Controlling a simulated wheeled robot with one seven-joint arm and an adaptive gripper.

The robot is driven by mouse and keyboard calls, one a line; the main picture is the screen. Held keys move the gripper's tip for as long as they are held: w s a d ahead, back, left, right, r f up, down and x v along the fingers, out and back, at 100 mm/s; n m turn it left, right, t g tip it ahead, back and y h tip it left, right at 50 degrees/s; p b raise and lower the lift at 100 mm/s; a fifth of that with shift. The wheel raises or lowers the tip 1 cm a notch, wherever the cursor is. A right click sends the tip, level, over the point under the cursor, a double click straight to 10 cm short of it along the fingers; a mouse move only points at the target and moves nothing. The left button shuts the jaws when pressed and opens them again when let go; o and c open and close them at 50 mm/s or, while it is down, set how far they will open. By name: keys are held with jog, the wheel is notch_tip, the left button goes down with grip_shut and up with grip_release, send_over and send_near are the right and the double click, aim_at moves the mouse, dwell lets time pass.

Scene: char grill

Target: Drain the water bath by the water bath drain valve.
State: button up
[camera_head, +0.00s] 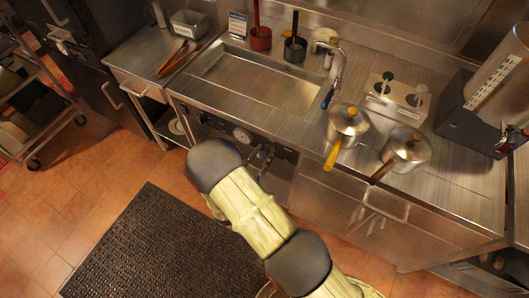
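The water bath (262,82) is a long shallow steel basin set into the counter in the head view. I cannot tell its water level. Its front panel (220,127) carries a round dial (241,135) and dark controls. A dark pronged fitting (264,158) shows below the panel, just right of my arm; I cannot tell whether it is the drain valve. My cream and dark grey arm reaches from the lower right towards the panel and covers part of it.
A tap (337,75) with a dark end stands at the bath's right. Tongs (172,60) lie left of the bath. A dark mat (150,245) covers the floor; a rack (40,110) stands far left.

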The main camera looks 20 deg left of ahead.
jog(key=shift+w, duration=0.35)
jog(key=shift+c, duration=0.2)
jog(key=c, duration=0.8)
grip_shut()
